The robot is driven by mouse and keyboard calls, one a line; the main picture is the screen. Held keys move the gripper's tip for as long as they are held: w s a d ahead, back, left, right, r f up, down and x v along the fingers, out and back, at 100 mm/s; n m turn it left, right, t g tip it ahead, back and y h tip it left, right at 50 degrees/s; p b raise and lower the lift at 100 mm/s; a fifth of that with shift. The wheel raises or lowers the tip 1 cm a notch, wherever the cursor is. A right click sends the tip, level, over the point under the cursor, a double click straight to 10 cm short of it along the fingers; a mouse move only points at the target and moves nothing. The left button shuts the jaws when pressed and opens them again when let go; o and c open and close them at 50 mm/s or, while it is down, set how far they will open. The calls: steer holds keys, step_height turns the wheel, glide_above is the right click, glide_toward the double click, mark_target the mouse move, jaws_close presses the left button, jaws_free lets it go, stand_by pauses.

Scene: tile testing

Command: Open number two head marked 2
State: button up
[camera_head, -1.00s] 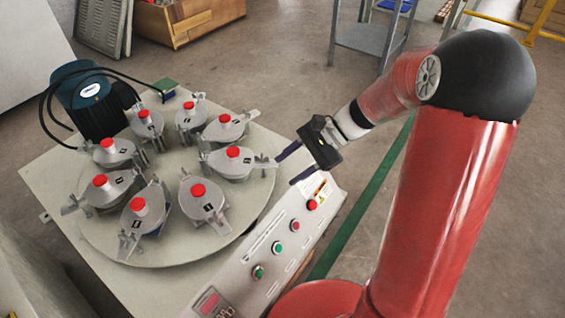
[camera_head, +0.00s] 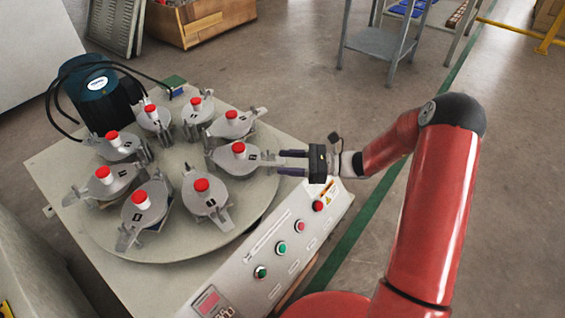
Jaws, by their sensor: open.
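Several grey round heads with red knobs stand in a ring on a round plate (camera_head: 170,250). The head nearest my gripper (camera_head: 236,160) is at the plate's right side, with a small dark label and a lever handle (camera_head: 268,160) pointing right. The label is too small for me to read surely, so I cannot confirm it is the head marked 2. My gripper (camera_head: 279,162) is open, its two dark fingers pointing left, level with that handle. The handle's end lies at the fingertips; I cannot tell whether it is between them. The head's lid looks closed.
A control panel (camera_head: 232,268) with red and green buttons runs along the machine's front right edge, below my gripper. A dark teal motor (camera_head: 97,95) with black cables stands at the back left. Neighbouring heads sit close on both sides. A grey metal stand (camera_head: 375,42) is behind.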

steer(key=shift+a, duration=0.9)
jaws_close()
